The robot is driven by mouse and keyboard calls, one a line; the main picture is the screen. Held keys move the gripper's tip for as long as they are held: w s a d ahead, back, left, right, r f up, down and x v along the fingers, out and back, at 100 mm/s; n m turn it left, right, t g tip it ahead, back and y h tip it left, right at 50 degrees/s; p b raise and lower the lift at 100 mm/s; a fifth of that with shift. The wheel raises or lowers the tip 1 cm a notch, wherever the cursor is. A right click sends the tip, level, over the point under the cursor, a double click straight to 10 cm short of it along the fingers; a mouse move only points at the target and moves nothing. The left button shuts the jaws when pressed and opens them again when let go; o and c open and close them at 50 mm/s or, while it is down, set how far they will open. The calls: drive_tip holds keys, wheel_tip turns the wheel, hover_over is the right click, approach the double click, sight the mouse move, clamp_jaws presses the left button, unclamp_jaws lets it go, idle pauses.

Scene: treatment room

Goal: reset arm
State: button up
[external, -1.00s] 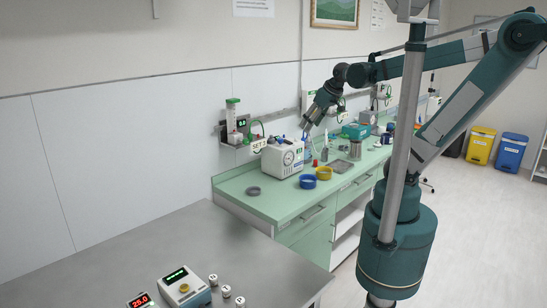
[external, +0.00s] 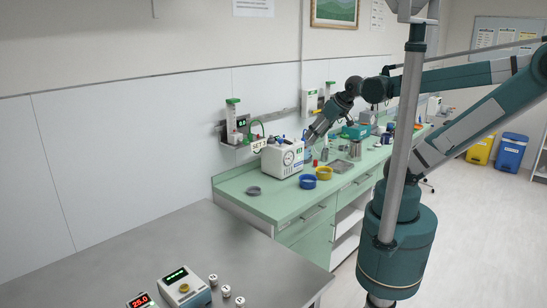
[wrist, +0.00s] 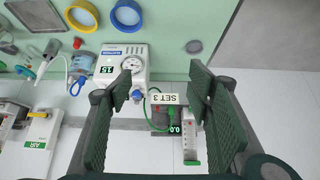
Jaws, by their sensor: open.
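My gripper (external: 315,134) is over the green counter, at the end of my outstretched arm, just behind and above the white gauge unit (external: 282,158) in the external view. In the wrist view my gripper (wrist: 168,95) has its two ridged fingers wide apart, with nothing held between them. Past the fingers the wrist view shows the white gauge unit (wrist: 122,62) with its round dial, and a "SET 3" label (wrist: 166,99) on the wall side. The external view is too small to show the fingers clearly.
A flowmeter (external: 232,118) hangs on the wall. A grey table (external: 150,255) in front holds a small scale (external: 184,287).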

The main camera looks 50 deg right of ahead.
wheel_tip(320, 180, down, 7)
drive_tip(key=b, duration=0.6)
drive_tip(key=shift+b, duration=0.4)
idle(0.7)
